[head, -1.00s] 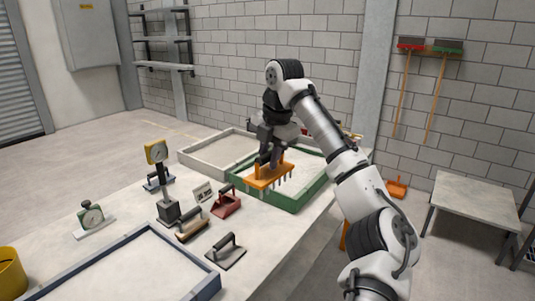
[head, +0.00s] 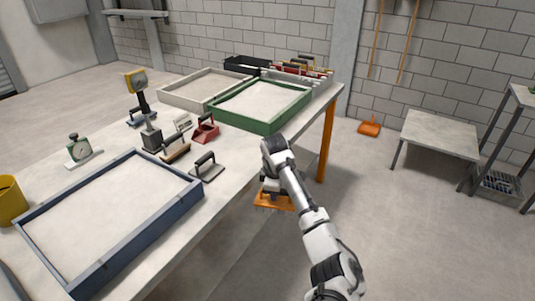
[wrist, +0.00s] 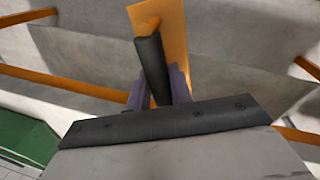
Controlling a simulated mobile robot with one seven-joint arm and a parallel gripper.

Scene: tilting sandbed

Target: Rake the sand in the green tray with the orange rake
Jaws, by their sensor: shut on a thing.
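The green tray (head: 238,122) stands at the far right part of the table, with pale sand (head: 262,100) inside its rim. My gripper (head: 273,185) is beyond the table's right edge, well clear of the tray and nearer to me. It is shut on the dark handle of the orange rake (head: 275,204), which hangs below it with its teeth down, over the floor. In the wrist view the rake's orange plate (wrist: 172,25) and black handle show between the purple-grey fingers (wrist: 158,88). Any marks in the sand are too faint to tell.
A blue-framed tray (head: 105,265) fills the near part of the table (head: 195,220). A white tray (head: 178,101) adjoins the green one. Several hand floats, including a red one (head: 206,130), and gauges stand between.

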